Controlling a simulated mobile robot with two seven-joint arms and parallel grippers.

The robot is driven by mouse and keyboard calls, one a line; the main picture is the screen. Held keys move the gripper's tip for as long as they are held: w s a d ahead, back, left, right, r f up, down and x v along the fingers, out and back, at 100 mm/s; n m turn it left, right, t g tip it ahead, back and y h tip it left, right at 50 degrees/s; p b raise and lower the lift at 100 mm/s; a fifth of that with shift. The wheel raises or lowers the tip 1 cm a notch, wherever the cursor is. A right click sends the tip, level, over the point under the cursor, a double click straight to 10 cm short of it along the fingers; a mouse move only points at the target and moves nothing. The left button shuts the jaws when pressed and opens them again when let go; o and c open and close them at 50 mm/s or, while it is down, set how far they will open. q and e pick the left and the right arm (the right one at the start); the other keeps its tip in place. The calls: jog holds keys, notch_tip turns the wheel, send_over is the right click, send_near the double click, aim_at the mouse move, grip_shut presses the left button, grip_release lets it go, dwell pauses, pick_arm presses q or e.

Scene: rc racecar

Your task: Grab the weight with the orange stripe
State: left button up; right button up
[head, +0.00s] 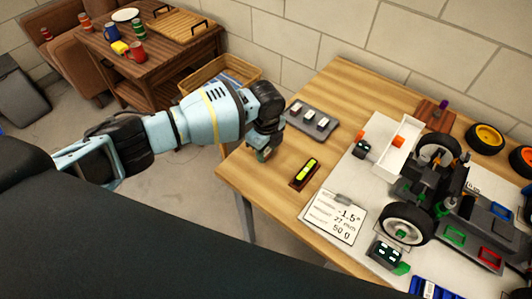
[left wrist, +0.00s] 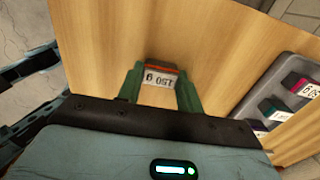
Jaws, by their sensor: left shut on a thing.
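My left gripper (head: 263,152) is over the left edge of the wooden table in the head view. In the left wrist view its two green fingers (left wrist: 160,90) are shut on a small weight (left wrist: 157,80). The weight has an orange-red stripe along its top and a white label that reads 150 g upside down. In the head view the weight is mostly hidden by the gripper. A grey weight tray (head: 312,119) with several weights lies just right of the gripper; it also shows in the left wrist view (left wrist: 262,85). My right gripper is not in view.
A spirit level (head: 305,173) and a readout card (head: 335,217) lie on the table (head: 255,183). An RC car (head: 445,205) stands on a white board at right. Loose wheels (head: 485,138) lie behind it. The tabletop around the level is clear.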

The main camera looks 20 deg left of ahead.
aim_at(266, 152)
pick_arm(q)
jog(key=shift+r, duration=0.15)
jog(key=shift+r, duration=0.6)
notch_tip(266, 152, up, 2)
jog(key=shift+r, duration=0.2)
jog(key=s, duration=0.2)
jog(key=s+a+p, duration=0.1)
jog(key=s, duration=0.1)
jog(key=s+a, duration=0.1)
jog(key=s, duration=0.2)
jog(key=shift+a+r+p, duration=0.1)
jog(key=shift+r+p, duration=0.2)
jog(key=s+a, duration=0.2)
jog(key=s, duration=0.6)
jog(key=shift+s+a+r+p, duration=0.15)
jog(key=shift+s+r+p, duration=0.1)
jog(key=shift+p, duration=0.15)
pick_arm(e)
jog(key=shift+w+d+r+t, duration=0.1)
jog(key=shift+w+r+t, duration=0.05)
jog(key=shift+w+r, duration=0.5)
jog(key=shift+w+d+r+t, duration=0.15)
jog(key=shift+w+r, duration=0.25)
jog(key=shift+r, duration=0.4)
pick_arm(q)
jog(key=shift+w, duration=0.1)
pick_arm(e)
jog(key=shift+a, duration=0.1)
